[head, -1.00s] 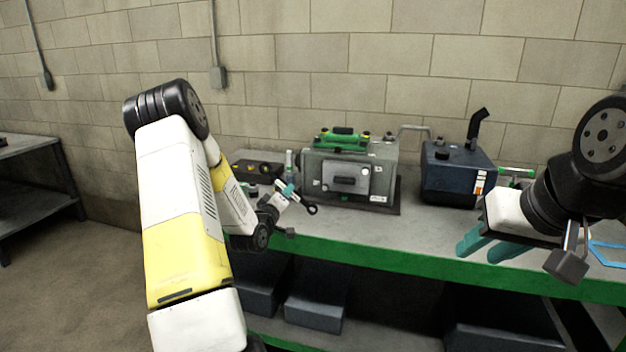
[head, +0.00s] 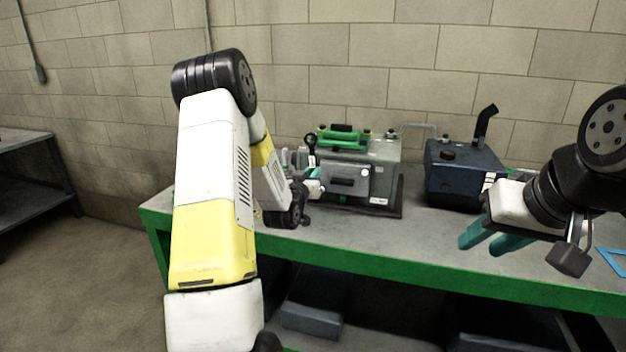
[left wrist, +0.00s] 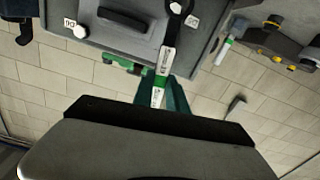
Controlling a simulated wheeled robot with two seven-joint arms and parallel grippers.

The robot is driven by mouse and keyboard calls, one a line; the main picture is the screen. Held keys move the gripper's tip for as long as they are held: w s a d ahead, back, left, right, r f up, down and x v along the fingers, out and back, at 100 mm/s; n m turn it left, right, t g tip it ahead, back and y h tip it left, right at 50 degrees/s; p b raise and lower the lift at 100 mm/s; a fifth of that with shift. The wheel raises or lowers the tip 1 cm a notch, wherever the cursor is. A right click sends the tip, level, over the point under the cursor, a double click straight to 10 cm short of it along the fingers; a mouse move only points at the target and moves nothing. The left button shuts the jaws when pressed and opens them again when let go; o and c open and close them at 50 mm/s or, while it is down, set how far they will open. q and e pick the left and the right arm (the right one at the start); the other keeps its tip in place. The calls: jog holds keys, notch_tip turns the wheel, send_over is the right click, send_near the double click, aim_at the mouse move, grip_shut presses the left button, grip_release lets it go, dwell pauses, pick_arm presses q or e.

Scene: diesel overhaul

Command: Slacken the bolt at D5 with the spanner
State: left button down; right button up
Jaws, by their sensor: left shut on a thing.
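My left gripper (head: 314,184) is shut on the spanner (head: 311,146), at the left front of the grey engine block (head: 382,153). The spanner points upward in the head view. In the left wrist view the spanner (left wrist: 168,45) rises from the teal fingers (left wrist: 160,98), and its ring end lies over the block's face near a pale bolt head (left wrist: 191,21). I cannot tell whether the ring touches that bolt. Another pale bolt head (left wrist: 80,32) sits beside a small label, too unclear to identify as D5. My right gripper (head: 488,240) is open and empty, above the bench's front edge.
The block stands on a grey bench (head: 400,236) with a green front edge. A dark blue tank (head: 462,172) with a black pipe stands to its right. A blue frame-like thing (head: 612,262) lies at the far right. Bench in front of the block is clear.

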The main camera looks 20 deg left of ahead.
pick_arm(q)
jog(key=w, duration=0.1)
jog(key=w+d+m, duration=0.1)
jog(key=w, duration=0.1)
jog(key=shift+w+d+r, duration=0.15)
jog(key=shift+r, duration=0.05)
jog(key=shift+w, duration=1.25)
jog(key=shift+a+f+n, duration=0.15)
jog(key=shift+a+n, duration=0.6)
jog(key=shift+a+f+n, duration=0.15)
jog(key=shift+a+n, duration=0.55)
jog(key=shift+n, duration=0.05)
